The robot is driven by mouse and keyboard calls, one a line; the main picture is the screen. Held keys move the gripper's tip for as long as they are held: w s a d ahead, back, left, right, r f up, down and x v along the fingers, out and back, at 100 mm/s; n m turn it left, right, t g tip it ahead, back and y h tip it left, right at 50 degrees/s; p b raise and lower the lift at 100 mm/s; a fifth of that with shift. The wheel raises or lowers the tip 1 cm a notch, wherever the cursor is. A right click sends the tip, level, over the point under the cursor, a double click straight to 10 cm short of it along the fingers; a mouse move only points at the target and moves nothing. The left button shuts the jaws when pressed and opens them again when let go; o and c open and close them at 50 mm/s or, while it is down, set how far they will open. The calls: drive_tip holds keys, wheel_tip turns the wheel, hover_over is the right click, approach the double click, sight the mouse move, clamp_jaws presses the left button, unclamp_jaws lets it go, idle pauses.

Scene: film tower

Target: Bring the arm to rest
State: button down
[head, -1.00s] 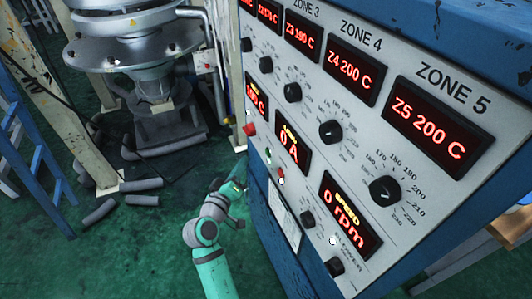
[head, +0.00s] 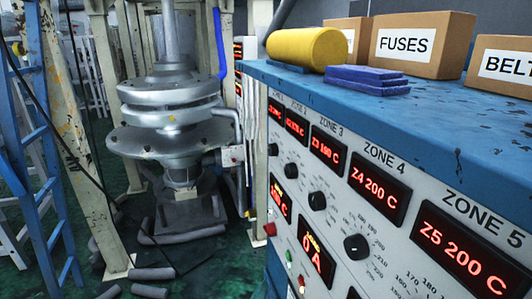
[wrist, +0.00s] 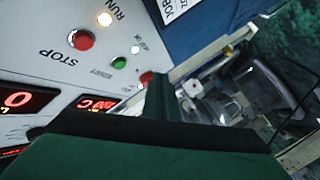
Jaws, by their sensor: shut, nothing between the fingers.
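My gripper (wrist: 157,92) shows in the wrist view as dark green fingers pressed together, shut and empty. They stick up from the wide dark green body along the bottom of that picture. The fingertips appear near the control panel (wrist: 60,58), beside a red knob; I cannot tell the gap between them. In the head view my arm and gripper are not clearly visible. The panel face (head: 335,200) fills the lower right there, with lit red zone displays and black dials.
On the blue cabinet top (head: 440,110) stand a yellow roll (head: 306,48), blue pads (head: 366,79) and cardboard boxes (head: 420,45). A metal die tower (head: 172,140) stands behind, left of the cabinet. Grey rolls (head: 150,291) lie on the green floor. A blue ladder (head: 30,150) is at left.

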drive_tip(key=s+f+y, duration=0.3)
drive_tip(key=s+f, duration=0.3)
drive_tip(key=s, duration=0.5)
drive_tip(key=s+f+y, duration=0.2)
drive_tip(key=s+f, duration=0.4)
drive_tip(key=s, duration=0.5)
drive_tip(key=s+r+m, duration=0.2)
drive_tip(key=s+r, duration=0.2)
drive_tip(key=s, duration=0.6)
drive_tip(key=s+d+r+m, duration=0.1)
drive_tip(key=s+r+m, duration=0.2)
drive_tip(key=s, duration=0.7)
drive_tip(key=shift+s+r+y, duration=0.15)
drive_tip(key=shift+r+y, duration=0.15)
drive_tip(key=shift+r, duration=0.15)
drive_tip(key=shift+d, duration=0.1)
